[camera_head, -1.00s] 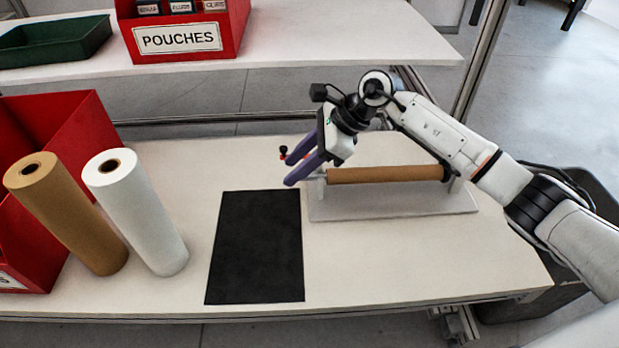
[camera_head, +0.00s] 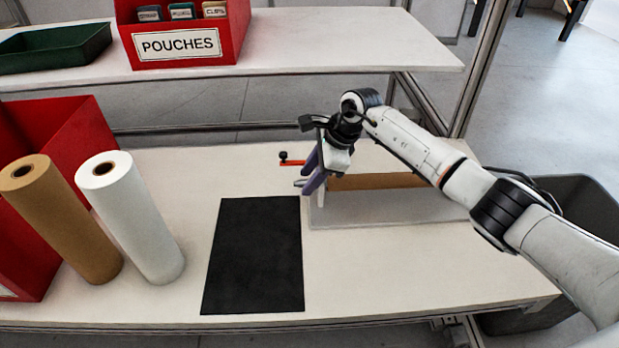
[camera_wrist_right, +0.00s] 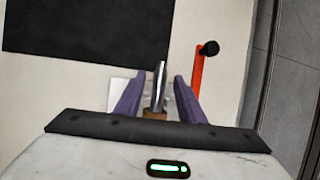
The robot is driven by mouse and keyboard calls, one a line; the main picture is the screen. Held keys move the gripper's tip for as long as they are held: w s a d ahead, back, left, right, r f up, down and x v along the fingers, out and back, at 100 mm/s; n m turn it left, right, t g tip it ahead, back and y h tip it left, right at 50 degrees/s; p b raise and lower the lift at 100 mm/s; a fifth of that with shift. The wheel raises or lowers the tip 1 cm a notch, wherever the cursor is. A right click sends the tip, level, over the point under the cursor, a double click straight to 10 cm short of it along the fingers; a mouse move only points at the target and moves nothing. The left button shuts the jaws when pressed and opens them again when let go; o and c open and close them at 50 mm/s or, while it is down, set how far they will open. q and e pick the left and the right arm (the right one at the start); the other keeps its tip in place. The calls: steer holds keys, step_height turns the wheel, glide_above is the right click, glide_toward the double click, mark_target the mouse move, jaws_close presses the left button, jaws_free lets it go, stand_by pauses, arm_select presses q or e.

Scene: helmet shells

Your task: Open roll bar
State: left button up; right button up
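The roll holder's white stand (camera_head: 400,208) carries a brown roll (camera_head: 375,181) on a metal bar. The bar's bare metal end (camera_head: 299,183) sticks out at the left and also shows in the right wrist view (camera_wrist_right: 159,80). A red lever (camera_head: 294,162) with a black knob juts left behind the bar end; in the wrist view the lever (camera_wrist_right: 198,76) stands right of the fingers. My right gripper (camera_head: 309,182) is at the bar's left end. Its purple fingers (camera_wrist_right: 156,92) are apart, with the bar end between them and gaps on both sides. My left gripper is out of view.
A black mat (camera_head: 254,255) lies left of the stand. White (camera_head: 135,220) and brown (camera_head: 65,222) upright rolls and a red bin (camera_head: 75,135) stand farther left. A shelf above holds a red pouches box (camera_head: 180,45) and green tray (camera_head: 55,48). The table front is clear.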

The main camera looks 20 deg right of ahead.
jaws_close()
stand_by(0.3)
